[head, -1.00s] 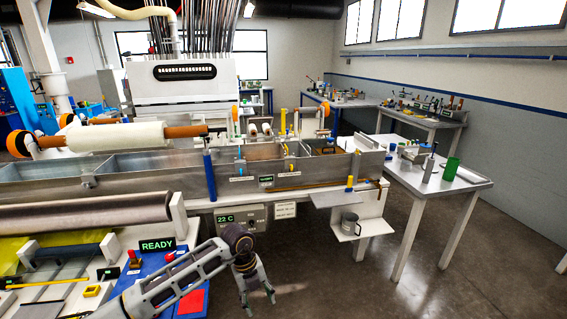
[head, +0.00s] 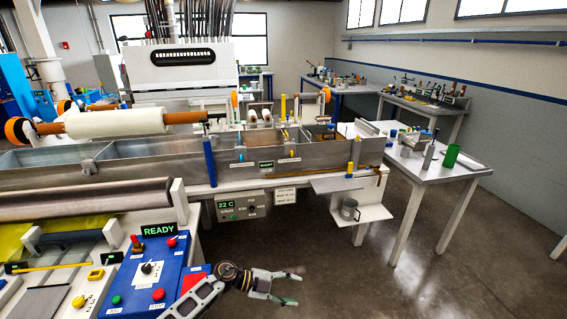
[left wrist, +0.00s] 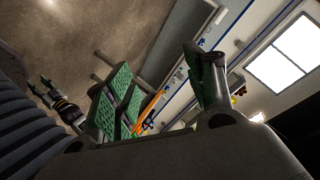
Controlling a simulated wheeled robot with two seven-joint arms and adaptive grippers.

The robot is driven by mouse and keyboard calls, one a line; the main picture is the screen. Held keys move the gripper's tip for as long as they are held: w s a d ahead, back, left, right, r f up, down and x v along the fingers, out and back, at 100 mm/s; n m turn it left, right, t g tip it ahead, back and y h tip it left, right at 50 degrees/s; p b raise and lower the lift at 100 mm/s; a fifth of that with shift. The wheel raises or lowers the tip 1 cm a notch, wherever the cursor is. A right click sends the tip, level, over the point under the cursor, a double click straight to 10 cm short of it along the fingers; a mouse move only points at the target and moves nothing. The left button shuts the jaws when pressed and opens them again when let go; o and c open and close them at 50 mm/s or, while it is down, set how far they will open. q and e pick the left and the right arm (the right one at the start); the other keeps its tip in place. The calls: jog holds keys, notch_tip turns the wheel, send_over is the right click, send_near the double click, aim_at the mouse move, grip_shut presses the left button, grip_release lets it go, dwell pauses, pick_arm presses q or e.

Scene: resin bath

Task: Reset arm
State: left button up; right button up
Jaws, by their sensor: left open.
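My left gripper (head: 297,290) is in the head view at the bottom centre. Its two fingers are spread apart, point to the right and hold nothing. It is over the bare floor, in front of the bath bench and to the right of the blue control box. In the left wrist view its fingers (left wrist: 164,82) stand wide apart with green pads and nothing between them. What looks like my right gripper (left wrist: 48,97) shows small and dark at the left of that view; its opening is unclear. It does not show in the head view.
The metal bath (head: 130,165) and its bench lie beyond the left gripper. A blue control box (head: 140,277) with a READY display (head: 158,230) stands at lower left. A side table (head: 417,167) stands right. Open floor lies at lower right.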

pick_arm(q)
jog(key=w+a+f+n+t+y, duration=0.1)
jog(key=a+f+n+t, duration=0.4)
jog(key=f+n, duration=0.15)
jog(key=w+a+f+n+t+y, duration=0.1)
jog(key=a+f+n+t, duration=0.35)
jog(key=f, duration=0.35)
jog(key=s+a+f+n+y, duration=0.3)
jog(key=s+a+f, duration=0.2)
jog(key=f, duration=0.3)
jog(key=s+a+f+n+y, duration=0.3)
jog(key=s+a+f+y, duration=0.15)
jog(key=f, duration=0.35)
jog(key=s+a+f+n+g+y, duration=0.2)
jog(key=s+a+f, duration=0.3)
jog(key=s, duration=0.4)
jog(key=s+a+f+n+g+y, duration=0.1)
jog(key=s+a+f+n+g, duration=0.15)
jog(key=s+f, duration=0.55)
jog(key=s+a+f+n+g, duration=0.1)
jog(key=s+f+g, duration=0.1)
jog(key=s, duration=0.9)
jog(key=s+a+f+n+g+y, duration=0.1)
jog(key=s+f+g, duration=0.1)
jog(key=s, duration=1)
jog(key=shift+f+g, duration=0.4)
jog(key=shift+f, duration=0.2)
jog(key=shift+s+a, duration=0.1)
jog(key=shift+s, duration=0.05)
